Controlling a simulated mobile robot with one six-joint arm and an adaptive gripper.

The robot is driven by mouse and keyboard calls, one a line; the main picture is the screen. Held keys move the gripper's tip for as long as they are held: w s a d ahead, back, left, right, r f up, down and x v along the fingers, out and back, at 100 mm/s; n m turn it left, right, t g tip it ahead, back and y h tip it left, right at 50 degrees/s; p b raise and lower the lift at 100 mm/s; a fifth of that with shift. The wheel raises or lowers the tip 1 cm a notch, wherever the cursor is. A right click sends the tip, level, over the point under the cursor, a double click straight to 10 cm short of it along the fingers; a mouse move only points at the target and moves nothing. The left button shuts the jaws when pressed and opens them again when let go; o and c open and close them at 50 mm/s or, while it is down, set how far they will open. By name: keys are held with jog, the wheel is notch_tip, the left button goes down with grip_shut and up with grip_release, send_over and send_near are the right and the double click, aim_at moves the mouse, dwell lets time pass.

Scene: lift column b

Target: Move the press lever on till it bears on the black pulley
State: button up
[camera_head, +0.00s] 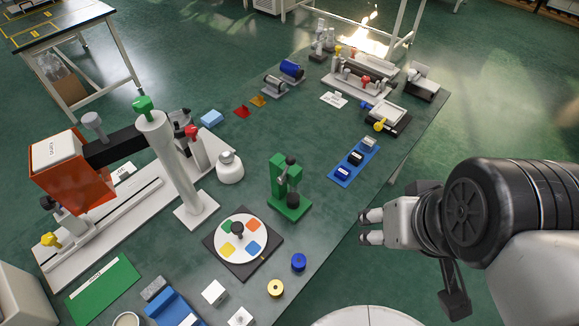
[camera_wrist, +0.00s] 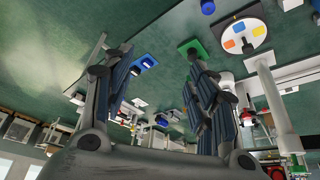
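The press is a small green stand (camera_head: 278,177) on a green base, near the middle of the table's right edge. Its lever (camera_head: 291,160) is dark with a round knob and stands near the top. A dark round part (camera_head: 293,199) sits low on the stand; it may be the black pulley, but it is too small to be sure. Whether the lever touches it cannot be told. My gripper (camera_head: 368,227) is open and empty, off the table edge to the right of the press. In the wrist view the fingers (camera_wrist: 157,58) stand wide apart, and the green stand (camera_wrist: 189,47) shows beyond them.
A white disc with coloured patches (camera_head: 240,238) lies front-left of the press. A blue ring (camera_head: 299,262) and a gold ring (camera_head: 275,288) lie near the front edge. A blue strip with small blocks (camera_head: 341,179) lies behind right. A tall grey post (camera_head: 174,165) stands left.

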jog(key=shift+s+a+f+m+g, duration=0.1)
jog(key=shift+a+f+m+g, duration=0.1)
jog(key=shift+f+m+g, duration=0.15)
jog(key=shift+c, duration=1.1)
jog(key=m+t+y+p, duration=0.4)
jog(key=m+y+p, duration=0.5)
jog(key=m+y, duration=1.15)
send_near(290, 160)
jog(key=w+a+r+m+h, duration=0.1)
jog(key=a, duration=0.2)
jog(key=w+a+m+h, duration=0.1)
jog(key=a+m+h, duration=0.1)
jog(key=a, duration=0.1)
jog(key=w+a+r+m+h+b, duration=0.1)
jog(key=w+a, duration=0.1)
jog(key=shift+w+a+r+h, duration=0.1)
jog(key=shift+a+r+h, duration=0.2)
jog(key=shift+a, duration=0.1)
grip_shut()
